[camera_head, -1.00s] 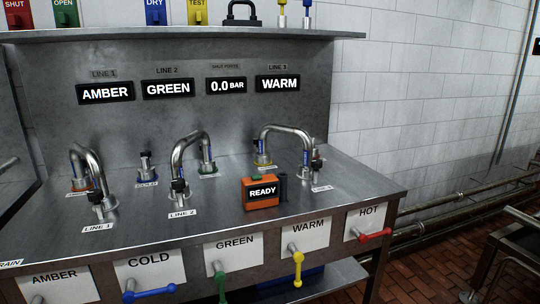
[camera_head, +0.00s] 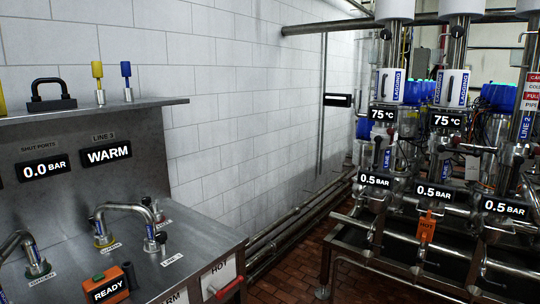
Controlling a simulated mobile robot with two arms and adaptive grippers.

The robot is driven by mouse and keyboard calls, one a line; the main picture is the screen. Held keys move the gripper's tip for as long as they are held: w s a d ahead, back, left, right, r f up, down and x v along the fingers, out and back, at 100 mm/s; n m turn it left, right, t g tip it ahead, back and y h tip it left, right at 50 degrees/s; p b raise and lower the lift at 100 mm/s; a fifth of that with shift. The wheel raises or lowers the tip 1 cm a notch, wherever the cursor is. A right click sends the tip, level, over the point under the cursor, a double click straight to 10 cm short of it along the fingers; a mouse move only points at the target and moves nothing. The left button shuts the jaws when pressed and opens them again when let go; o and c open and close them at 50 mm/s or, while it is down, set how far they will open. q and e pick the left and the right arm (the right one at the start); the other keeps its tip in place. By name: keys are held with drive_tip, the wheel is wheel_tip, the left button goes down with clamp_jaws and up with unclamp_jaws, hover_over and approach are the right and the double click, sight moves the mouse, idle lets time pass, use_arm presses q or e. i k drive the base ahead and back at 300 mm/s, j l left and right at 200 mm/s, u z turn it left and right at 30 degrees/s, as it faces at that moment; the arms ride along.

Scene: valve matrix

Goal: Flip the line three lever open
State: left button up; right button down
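The steel bench at left carries a LINE 3 label (camera_head: 172,260) beside a bent steel pipe (camera_head: 125,207) with a blue band and a small black-topped fitting at its right end. A LINE 3 display (camera_head: 107,154) above reads WARM. At right stands a pipe rack (camera_head: 480,150) with labels LINE 4 (camera_head: 388,157) and LINE 2 (camera_head: 525,125). An orange HOT tag (camera_head: 427,226) hangs on its front between them. I cannot tell which part there is the line three lever or how it is set. Neither gripper shows.
A READY box (camera_head: 107,288) sits on the bench. A red handle (camera_head: 228,288) sticks out below HOT at its front right. Low pipes (camera_head: 290,215) run along the white wall. Brick floor (camera_head: 300,270) lies between bench and rack.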

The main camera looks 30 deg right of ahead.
sight(441, 147)
drive_tip(key=z, duration=2.2)
